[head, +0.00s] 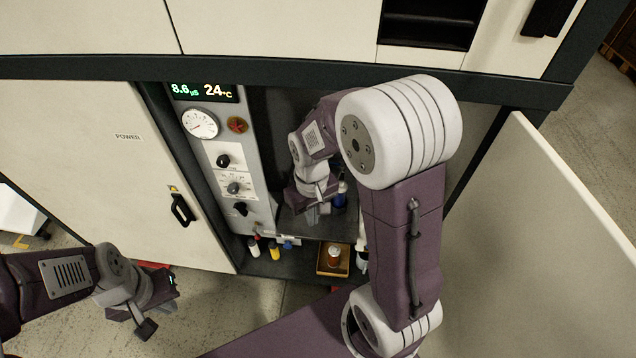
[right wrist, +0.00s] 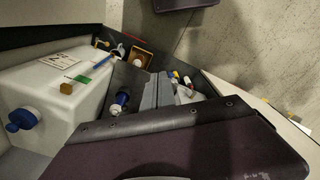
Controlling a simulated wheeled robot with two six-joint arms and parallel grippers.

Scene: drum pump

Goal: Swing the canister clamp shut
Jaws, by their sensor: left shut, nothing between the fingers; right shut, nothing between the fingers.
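My right gripper (head: 312,217) is shut and empty inside the open cabinet, apart from the canister. In the head view my right arm hides most of the canister. My left gripper (head: 144,324) is shut and empty outside, at the lower left.
A control panel (head: 232,180) with gauge and knobs stands left of my right gripper. A blue-and-white item (right wrist: 120,103) stands near my right gripper. An open door (head: 540,240) bounds the right.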

